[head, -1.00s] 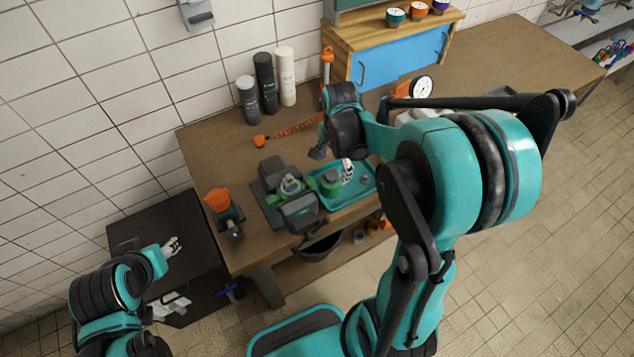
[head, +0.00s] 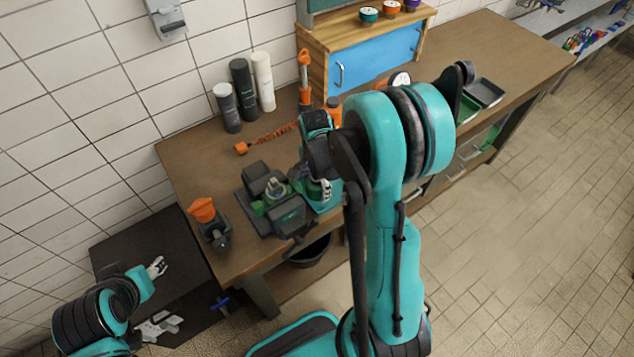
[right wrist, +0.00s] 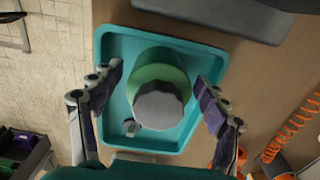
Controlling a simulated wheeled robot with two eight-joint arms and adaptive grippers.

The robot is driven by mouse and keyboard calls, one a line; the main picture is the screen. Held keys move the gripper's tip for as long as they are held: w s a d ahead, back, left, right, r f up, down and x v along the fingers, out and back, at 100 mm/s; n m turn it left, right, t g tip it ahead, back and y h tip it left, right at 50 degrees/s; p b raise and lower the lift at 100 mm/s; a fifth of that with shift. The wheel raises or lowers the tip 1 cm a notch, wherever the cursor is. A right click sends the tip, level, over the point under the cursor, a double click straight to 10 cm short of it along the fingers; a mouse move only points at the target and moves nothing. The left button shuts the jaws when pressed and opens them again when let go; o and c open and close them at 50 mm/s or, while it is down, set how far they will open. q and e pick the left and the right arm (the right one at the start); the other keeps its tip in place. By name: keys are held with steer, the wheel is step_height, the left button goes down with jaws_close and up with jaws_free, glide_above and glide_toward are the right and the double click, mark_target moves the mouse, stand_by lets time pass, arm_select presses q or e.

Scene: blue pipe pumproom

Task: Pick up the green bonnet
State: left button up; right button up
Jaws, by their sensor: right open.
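The green bonnet (right wrist: 160,88), round with a grey faceted top, stands in the teal tray (right wrist: 115,40) in the right wrist view. My right gripper (right wrist: 159,78) is open above the tray, with a finger on each side of the bonnet and visible gaps between. In the head view, the right gripper (head: 326,189) is over the teal tray (head: 328,206), and my arm hides much of the bonnet. My left gripper (head: 157,267) is at the lower left, away from the tray; its jaw state is unclear.
A dark green-and-grey fixture (head: 273,198) stands left of the tray. A small grey part (right wrist: 131,127) lies in the tray near the bonnet. An orange coiled hose (head: 270,137) and three bottles (head: 243,90) are behind. An orange-topped device (head: 207,220) stands at the bench's left end.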

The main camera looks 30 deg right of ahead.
steer(key=c, duration=1.2)
steer(key=shift+r, duration=0.1)
